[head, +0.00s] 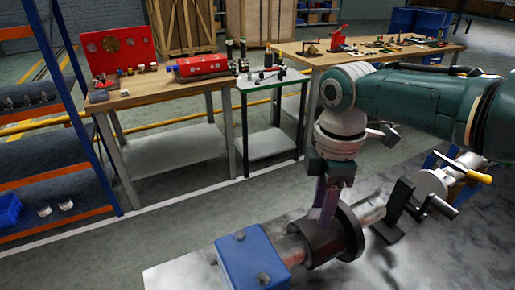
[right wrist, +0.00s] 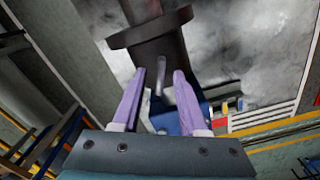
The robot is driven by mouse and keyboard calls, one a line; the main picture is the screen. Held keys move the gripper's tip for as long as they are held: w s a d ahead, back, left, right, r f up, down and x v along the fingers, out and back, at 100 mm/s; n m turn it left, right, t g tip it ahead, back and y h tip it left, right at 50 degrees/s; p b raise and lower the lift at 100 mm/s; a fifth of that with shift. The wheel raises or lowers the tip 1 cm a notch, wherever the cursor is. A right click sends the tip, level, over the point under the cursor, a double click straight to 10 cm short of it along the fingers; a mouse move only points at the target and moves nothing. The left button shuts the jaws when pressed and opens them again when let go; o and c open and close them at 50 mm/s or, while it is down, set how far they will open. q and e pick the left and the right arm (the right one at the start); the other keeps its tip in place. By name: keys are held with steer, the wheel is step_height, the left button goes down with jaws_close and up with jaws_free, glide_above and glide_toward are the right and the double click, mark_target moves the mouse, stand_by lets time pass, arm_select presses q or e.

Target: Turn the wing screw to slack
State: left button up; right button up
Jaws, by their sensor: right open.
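My right gripper (head: 325,220) points down at the dark round flange (head: 350,232) on the pump shaft in the head view. In the right wrist view its two purple fingers (right wrist: 159,73) stand apart. A slim grey piece (right wrist: 160,80), which looks like the wing screw, shows between them near the dark flange (right wrist: 150,32). I see no finger clearly touching it. The wing screw cannot be made out in the head view, where the gripper and flange crowd that spot. My left gripper is out of view.
A blue block (head: 252,262) sits left of the flange on the pale bed. A bracket with a yellow-handled lever (head: 470,172) stands to the right. A wooden workbench (head: 165,92) with red parts is behind, with open floor between.

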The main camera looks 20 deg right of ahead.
steer(key=shift+r, duration=0.45)
step_height(320, 180, up, 9)
steer(key=p, duration=0.1)
steer(key=shift+p, duration=0.35)
